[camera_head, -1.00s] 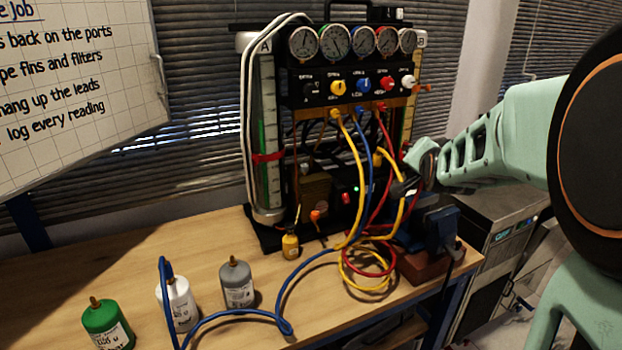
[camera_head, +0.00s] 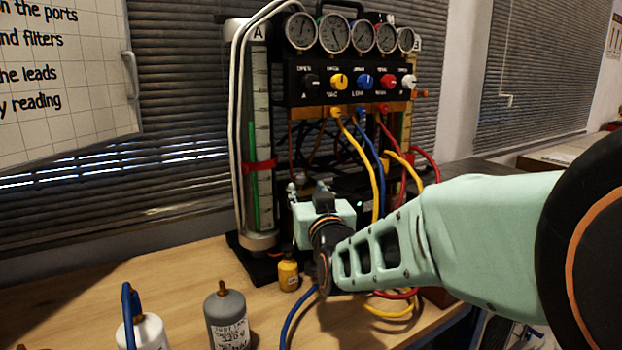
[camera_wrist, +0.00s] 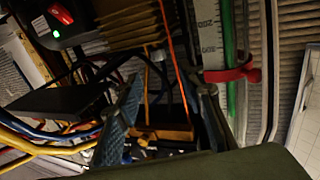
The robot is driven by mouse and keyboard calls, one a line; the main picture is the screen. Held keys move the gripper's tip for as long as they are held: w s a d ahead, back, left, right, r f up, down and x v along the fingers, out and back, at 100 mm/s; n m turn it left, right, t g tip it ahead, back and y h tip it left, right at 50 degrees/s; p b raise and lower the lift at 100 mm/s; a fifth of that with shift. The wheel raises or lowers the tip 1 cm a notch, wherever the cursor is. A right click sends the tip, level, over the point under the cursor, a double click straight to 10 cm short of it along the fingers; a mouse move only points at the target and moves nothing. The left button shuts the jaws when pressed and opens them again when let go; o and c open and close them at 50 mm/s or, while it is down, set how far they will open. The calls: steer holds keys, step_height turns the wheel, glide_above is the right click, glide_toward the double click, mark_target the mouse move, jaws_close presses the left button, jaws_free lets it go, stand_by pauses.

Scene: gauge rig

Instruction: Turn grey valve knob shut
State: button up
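A row of valve knobs runs across the black panel (camera_head: 297,92) under the gauges in the head view. The palest, a light grey or white knob (camera_head: 409,82), is at the right end. The others are a black knob (camera_head: 311,81), a yellow knob (camera_head: 338,81), a blue knob (camera_head: 364,81) and a red knob (camera_head: 388,81). My gripper (camera_head: 307,187) is below and left of the pale knob, in front of the rig's lower left part. In the wrist view my gripper (camera_wrist: 171,88) has its fingers apart with nothing held. No knob can be made out there.
A glass tube (camera_head: 258,150) marked A with a red clamp (camera_head: 259,166) stands just left of my gripper. A yellow hose (camera_head: 370,165) and other coloured hoses hang below the knobs. A small yellow bottle (camera_head: 289,275) and a grey canister (camera_head: 227,318) stand on the bench (camera_head: 190,275).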

mark_target(301, 178)
steer(key=x, duration=1)
steer(key=shift+w+b, duration=0.15)
steer(key=shift+b, duration=0.15)
steer(key=shift+c, duration=0.3)
jaws_close()
